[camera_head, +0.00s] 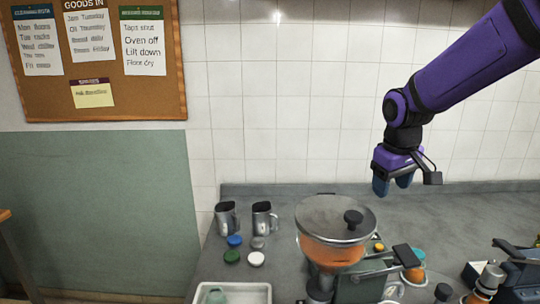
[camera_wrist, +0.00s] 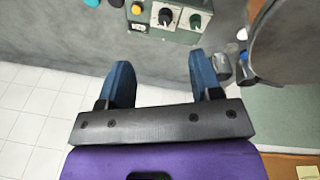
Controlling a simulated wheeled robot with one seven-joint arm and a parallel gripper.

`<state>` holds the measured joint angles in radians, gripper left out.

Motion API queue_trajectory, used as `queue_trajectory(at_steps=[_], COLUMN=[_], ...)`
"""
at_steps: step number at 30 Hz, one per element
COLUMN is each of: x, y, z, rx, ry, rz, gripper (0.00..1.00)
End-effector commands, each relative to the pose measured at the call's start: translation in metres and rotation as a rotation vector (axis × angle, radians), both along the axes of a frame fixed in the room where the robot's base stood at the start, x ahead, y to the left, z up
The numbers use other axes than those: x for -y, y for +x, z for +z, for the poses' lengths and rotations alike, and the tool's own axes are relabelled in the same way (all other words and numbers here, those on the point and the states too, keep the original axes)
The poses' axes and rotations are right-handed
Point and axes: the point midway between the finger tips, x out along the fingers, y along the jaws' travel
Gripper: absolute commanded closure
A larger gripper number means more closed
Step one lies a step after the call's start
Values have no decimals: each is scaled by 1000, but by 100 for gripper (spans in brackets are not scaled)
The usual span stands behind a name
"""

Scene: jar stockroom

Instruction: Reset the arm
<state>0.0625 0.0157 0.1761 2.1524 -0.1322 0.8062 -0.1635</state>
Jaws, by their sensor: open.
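My gripper (camera_head: 393,186) is at the end of my purple arm. In the head view it hangs above the grey counter (camera_head: 450,212), in front of the tiled wall, with its blue fingers pointing down. In the wrist view the two blue fingers of my gripper (camera_wrist: 160,78) stand wide apart with nothing between them. It is open, empty and touches nothing that I can see.
A machine with a lidded round hopper (camera_head: 318,215) of orange contents stands on the counter, below and left of my gripper. Two metal jugs (camera_head: 227,219), several lids (camera_head: 232,256) and a white tray (camera_head: 256,293) are left of it. The counter's back right is clear.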

Motion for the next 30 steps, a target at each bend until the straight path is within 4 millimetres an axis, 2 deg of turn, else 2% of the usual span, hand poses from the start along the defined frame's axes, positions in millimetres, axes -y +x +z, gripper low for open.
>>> queue_trajectory(at_steps=[1,6,13,21,24,30], x=[3,11,20,29,30,32], y=[-14,-61,-126,-199,-219,-241], z=[12,41,67,77,76,73], rx=[22,78,155,239,264,288], ry=[0,16,54,125,151,183], rz=[-19,-87,-176,-270,-296,-324], gripper=[41,41,41,41,41,41])
